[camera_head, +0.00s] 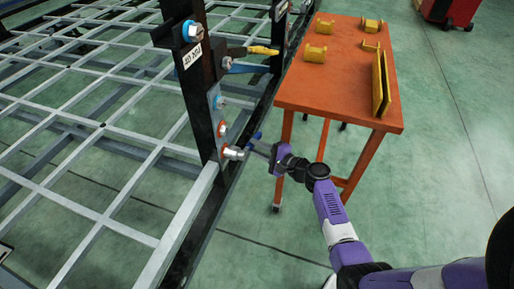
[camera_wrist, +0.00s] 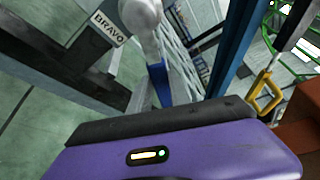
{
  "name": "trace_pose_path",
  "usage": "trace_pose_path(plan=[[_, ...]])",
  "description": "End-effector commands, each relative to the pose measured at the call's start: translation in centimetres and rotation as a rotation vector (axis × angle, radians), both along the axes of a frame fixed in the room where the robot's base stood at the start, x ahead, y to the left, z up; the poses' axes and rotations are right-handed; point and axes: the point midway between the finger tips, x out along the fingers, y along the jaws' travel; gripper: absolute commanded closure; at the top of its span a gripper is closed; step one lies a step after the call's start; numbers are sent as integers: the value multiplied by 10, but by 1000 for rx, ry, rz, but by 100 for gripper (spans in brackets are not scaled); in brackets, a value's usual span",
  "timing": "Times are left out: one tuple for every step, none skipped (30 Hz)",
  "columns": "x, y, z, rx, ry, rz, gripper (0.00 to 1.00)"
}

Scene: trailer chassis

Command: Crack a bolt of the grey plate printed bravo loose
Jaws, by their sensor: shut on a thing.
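The grey plate (camera_head: 215,105) is on the black upright post, with bolts (camera_head: 222,128) in a column down it. A silver socket-like tool head (camera_head: 232,152) is at the plate's lowest bolt position and hides what is under it. My gripper (camera_head: 262,146) is shut on this tool, right of the post. In the wrist view, the tool has a silver head (camera_wrist: 142,18) and a blue handle (camera_wrist: 160,84) running down to my purple gripper. Whether the socket is fully seated on the bolt cannot be told. A white label printed BRAVO (camera_wrist: 108,28) is beside the tool head.
The chassis grid of pale bars (camera_head: 90,125) fills the left. Yellow-handled (camera_head: 262,50) and blue (camera_head: 245,68) tools stick out from the post above. An orange table (camera_head: 340,85) with yellow brackets stands close to the right of my gripper.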

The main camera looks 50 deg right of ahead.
Motion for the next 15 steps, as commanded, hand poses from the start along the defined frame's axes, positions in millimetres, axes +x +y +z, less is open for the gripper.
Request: trace_pose_path(plan=[[1, 0, 1, -1, -2, 0, 100], [2, 0, 1, -1, -2, 0, 100], [2, 0, 1, -1, -2, 0, 100], [3, 0, 1, -1, -2, 0, 100], [3, 0, 1, -1, -2, 0, 100], [3, 1, 1, -1, -2, 0, 100], [4, 1, 1, -1, -2, 0, 100], [4, 1, 1, -1, -2, 0, 100], [5, 1, 1, -1, -2, 0, 100], [5, 1, 1, -1, -3, 1, 100], [5, 1, 1, -1, -3, 1, 100], [6, 2, 1, -1, -3, 1, 100], [6, 2, 1, -1, -3, 1, 100], [7, 2, 1, -1, -3, 1, 100], [7, 2, 1, -1, -3, 1, 100]])
